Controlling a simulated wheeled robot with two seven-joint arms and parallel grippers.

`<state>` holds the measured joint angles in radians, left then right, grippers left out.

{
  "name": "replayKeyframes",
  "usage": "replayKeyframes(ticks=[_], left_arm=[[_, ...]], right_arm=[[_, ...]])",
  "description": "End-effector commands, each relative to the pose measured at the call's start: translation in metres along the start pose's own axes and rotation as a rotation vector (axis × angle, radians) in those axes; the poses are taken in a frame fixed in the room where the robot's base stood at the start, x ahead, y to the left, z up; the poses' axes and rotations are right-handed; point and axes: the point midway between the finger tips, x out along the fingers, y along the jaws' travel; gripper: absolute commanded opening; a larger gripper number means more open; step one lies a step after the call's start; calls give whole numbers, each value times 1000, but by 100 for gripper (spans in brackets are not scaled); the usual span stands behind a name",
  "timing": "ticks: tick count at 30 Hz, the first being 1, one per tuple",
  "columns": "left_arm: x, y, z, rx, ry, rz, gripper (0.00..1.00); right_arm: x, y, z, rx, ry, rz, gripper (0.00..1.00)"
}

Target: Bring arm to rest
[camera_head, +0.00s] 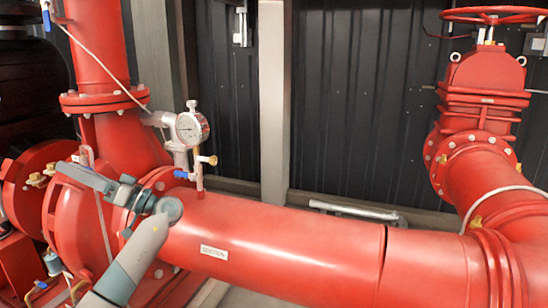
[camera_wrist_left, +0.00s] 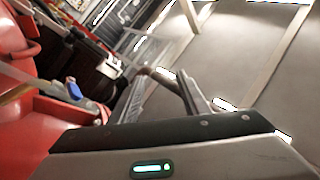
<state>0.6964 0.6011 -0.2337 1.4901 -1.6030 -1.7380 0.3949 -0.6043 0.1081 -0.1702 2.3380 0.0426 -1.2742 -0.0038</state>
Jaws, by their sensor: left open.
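My left arm (camera_head: 146,246) comes in from the lower left and crosses in front of the large red horizontal pipe (camera_head: 290,240). My left gripper (camera_head: 76,168) points left in the head view, in front of the red flanges. It is open and nothing shows between its fingers. In the left wrist view, the dark and grey gripper body fills the bottom, with a small lit indicator. My right gripper is in neither view.
A red valve with a handwheel (camera_head: 490,14) stands at right. A blue handle (camera_wrist_left: 74,91) shows at left in the wrist view. Dark wall panels stand behind.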

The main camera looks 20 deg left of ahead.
Motion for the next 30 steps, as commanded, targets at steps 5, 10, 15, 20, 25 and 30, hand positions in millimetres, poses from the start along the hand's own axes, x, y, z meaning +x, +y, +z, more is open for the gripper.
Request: replayKeyframes(ticks=[5,10,15,20,25,30], left_arm=[[-34,39,48,91,41,211,42],[-84,77,112,210,92,480,42],[-144,98,184,330,138,762,42],[-204,99,256,441,174,1029,42],[-268,75,333,548,197,1316,42],[-328,26,405,641,200,1606,42]], right_arm=[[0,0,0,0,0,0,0],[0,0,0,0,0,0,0],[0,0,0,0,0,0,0],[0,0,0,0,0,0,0],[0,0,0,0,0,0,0],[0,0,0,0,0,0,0]])
